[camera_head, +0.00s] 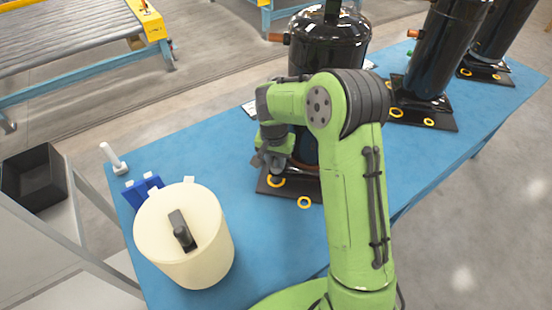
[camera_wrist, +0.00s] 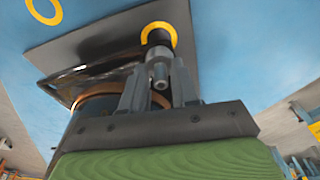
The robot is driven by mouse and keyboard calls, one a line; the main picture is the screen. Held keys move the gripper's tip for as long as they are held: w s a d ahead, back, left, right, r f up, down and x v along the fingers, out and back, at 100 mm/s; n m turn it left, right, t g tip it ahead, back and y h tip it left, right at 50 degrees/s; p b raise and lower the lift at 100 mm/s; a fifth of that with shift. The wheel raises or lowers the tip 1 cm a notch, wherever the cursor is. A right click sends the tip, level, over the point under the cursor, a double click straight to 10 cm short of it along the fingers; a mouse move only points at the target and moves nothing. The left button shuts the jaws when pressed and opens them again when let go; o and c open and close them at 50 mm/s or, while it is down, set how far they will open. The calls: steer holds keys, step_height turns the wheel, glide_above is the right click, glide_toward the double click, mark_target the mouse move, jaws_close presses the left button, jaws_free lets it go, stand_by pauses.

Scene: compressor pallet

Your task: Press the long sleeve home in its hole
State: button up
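A dark compressor (camera_head: 330,45) stands on a black base plate (camera_head: 268,190) with yellow-ringed holes. In the wrist view one yellow ring (camera_wrist: 172,29) surrounds a hole in the plate (camera_wrist: 100,38). The long sleeve (camera_wrist: 158,58), a grey metallic piece with a dark collar at its far end, stands in that ring. How deep it sits is hidden. My gripper (camera_wrist: 160,75) has its two fingers on either side of the sleeve, seemingly touching it. In the head view my gripper (camera_head: 272,165) is low over the plate's left corner, largely hidden by my wrist.
A cream canister (camera_head: 170,235) with a black handle, a blue holder (camera_head: 142,190) and a white upright piece (camera_head: 113,158) stand at the left of the blue table (camera_head: 180,150). Other compressors (camera_head: 440,50) stand at the right. The table between canister and plate is clear.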

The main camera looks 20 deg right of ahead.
steer(key=shift+o, duration=1)
step_height(320, 180, up, 16)
steer(key=s+a+p, duration=0.1)
steer(key=p, duration=0.4)
steer(key=shift+s+f, duration=0.2)
steer(key=shift+s, duration=0.1)
